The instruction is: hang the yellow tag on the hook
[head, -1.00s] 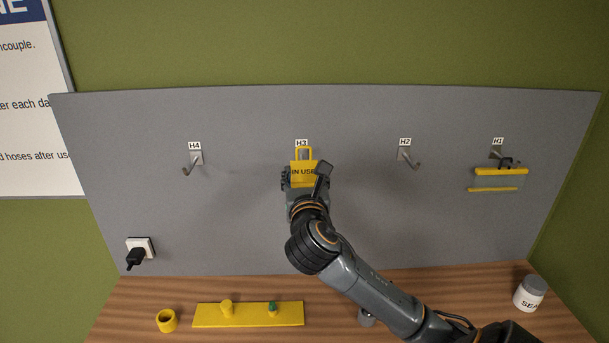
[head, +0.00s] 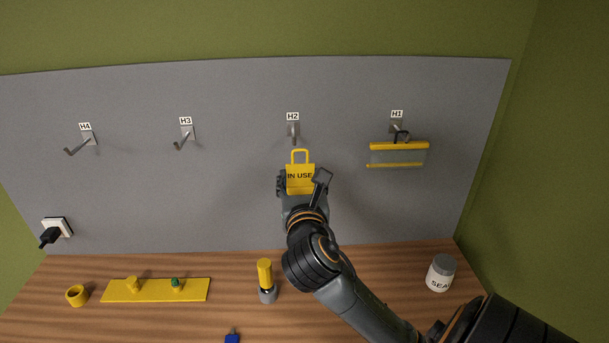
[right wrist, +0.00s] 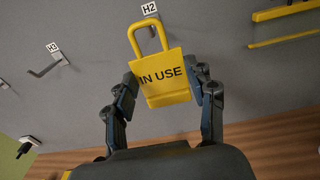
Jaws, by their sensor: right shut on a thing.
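The yellow tag (head: 300,179), marked "IN USE" with a loop on top, is upright in my right gripper (head: 299,185). My right gripper is shut on its sides; the tag also shows in the right wrist view (right wrist: 161,78) between the fingers (right wrist: 163,88). The tag's loop is just below hook H2 (head: 293,132) in the head view, and looks apart from it. Hooks H3 (head: 185,138) and H4 (head: 82,143) are bare. Hook H1 (head: 397,128) holds a clear and yellow item (head: 398,155). My left gripper is not in view.
On the wooden bench (head: 340,262) are a yellow ring (head: 77,295), a yellow plate (head: 150,290) with pegs, a yellow-topped cylinder (head: 265,278), a blue item (head: 232,338) and a white jar (head: 440,275). A black plug (head: 49,236) sits in a wall socket.

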